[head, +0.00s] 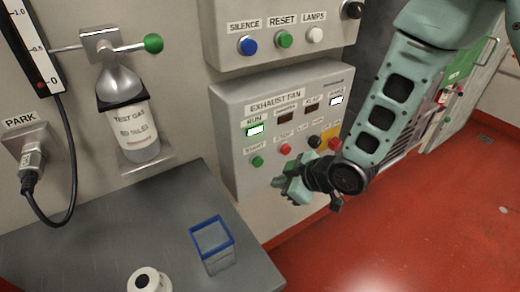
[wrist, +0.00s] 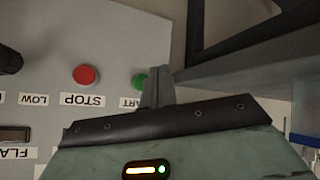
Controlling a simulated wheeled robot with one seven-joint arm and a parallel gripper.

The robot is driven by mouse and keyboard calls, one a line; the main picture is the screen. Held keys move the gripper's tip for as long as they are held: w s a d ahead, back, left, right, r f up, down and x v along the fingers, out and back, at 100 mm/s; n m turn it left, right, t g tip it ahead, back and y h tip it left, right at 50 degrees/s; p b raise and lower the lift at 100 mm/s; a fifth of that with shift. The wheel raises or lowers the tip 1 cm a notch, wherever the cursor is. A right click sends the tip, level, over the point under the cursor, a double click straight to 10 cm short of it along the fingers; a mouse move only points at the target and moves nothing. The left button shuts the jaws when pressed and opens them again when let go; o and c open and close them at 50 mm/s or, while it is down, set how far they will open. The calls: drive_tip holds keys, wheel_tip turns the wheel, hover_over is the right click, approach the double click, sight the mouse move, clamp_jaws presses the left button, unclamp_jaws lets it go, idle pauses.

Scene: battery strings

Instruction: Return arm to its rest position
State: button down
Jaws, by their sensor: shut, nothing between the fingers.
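My gripper (head: 290,187) is in front of the lower part of the exhaust fan panel (head: 232,165) in the head view. My pale green arm reaches down to it from the upper right. In the wrist view, the fingers of my gripper (wrist: 158,82) are together and hold nothing. They appear close to the green START button (wrist: 139,81), and I cannot tell whether they touch it. The red STOP button (wrist: 86,75) is beside it. In the head view, the RUN lamp (head: 255,130) is lit white above the green START button (head: 257,161).
A grey bench (head: 100,240) lies at lower left, with a blue-rimmed clear container (head: 212,236) and a white round item (head: 148,281). A test gas bottle (head: 130,125) hangs on the wall. An upper panel (head: 280,60) has SILENCE, RESET and LAMPS buttons. Red floor (head: 430,220) is open at right.

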drive_tip(key=shift+r, duration=0.1)
drive_tip(key=s+d+r+m+g+h, duration=0.2)
drive_tip(key=s+d+r, duration=0.1)
drive_tip(key=s, duration=0.4)
drive_tip(key=s+d+r+m+g+h, duration=0.2)
drive_tip(key=s+d+r, duration=0.2)
drive_tip(key=s+r, duration=0.2)
drive_tip(key=s+d+r+m+g+h, duration=0.1)
drive_tip(key=s+d+r+m+h, duration=0.1)
drive_tip(key=s+r, duration=0.3)
drive_tip(key=s+d, duration=0.1)
drive_tip(key=s, duration=0.3)
drive_tip(key=shift+s+d+m+g+h, duration=0.3)
drive_tip(key=shift+s+g+h, duration=0.05)
drive_tip(key=shift+g+h, duration=0.05)
